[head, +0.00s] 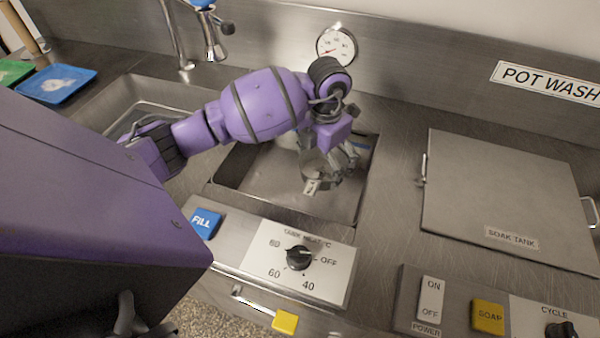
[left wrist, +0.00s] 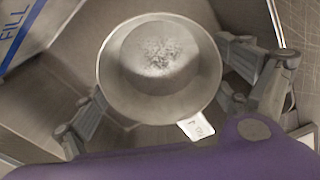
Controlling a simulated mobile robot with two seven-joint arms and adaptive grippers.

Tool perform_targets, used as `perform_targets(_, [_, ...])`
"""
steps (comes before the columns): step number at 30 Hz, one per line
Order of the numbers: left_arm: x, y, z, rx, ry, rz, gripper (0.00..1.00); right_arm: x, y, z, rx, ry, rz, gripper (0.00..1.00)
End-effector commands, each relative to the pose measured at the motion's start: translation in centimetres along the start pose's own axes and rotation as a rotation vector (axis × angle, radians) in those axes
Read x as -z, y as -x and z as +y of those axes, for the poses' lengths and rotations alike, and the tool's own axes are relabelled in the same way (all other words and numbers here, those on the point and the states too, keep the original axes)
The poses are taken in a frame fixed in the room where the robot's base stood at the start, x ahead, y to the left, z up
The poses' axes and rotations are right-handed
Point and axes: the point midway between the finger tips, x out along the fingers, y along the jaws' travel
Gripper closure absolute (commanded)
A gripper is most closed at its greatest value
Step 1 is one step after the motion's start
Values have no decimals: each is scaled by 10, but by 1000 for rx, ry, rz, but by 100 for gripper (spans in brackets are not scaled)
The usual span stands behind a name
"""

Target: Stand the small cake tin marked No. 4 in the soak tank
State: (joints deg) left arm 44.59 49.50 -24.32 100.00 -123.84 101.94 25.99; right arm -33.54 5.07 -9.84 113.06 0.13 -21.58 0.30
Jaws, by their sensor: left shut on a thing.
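A small round metal cake tin (head: 313,180) is held inside the open steel tank in the middle of the head view. In the left wrist view the tin (left wrist: 160,65) shows its open side and a pale speckled patch inside. A white tag (left wrist: 196,127) is on its rim; its mark is too small to read surely. My left gripper (head: 330,170) is shut on the tin, with a finger on either side. I cannot tell whether the tin touches the tank floor. The open tank (head: 250,168) has a blue FILL line on its wall (left wrist: 20,42).
A steel lid marked SOAK TANK (head: 505,195) lies flat right of the opening. A dial panel (head: 298,262) and blue FILL button (head: 205,223) are in front. Another basin (head: 140,95), a tap (head: 212,35) and a blue tray (head: 57,84) are to the left.

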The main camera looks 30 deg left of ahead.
Motion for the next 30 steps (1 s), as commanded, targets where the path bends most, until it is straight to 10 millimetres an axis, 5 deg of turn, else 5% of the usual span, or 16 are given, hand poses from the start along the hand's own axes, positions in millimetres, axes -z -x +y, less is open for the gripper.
perform_targets(9, [1, -52, 2, 2, 54, 2, 36, 0, 0, -1, 0, -3, -1, 60])
perform_targets(22, [1, -99, 2, 2, 51, 2, 36, 0, 0, -1, -4, -12, 0, 60])
perform_targets(30, [0, -102, 2, 0, 49, -2, 36, -1, 0, 1, -5, -9, 0, 60])
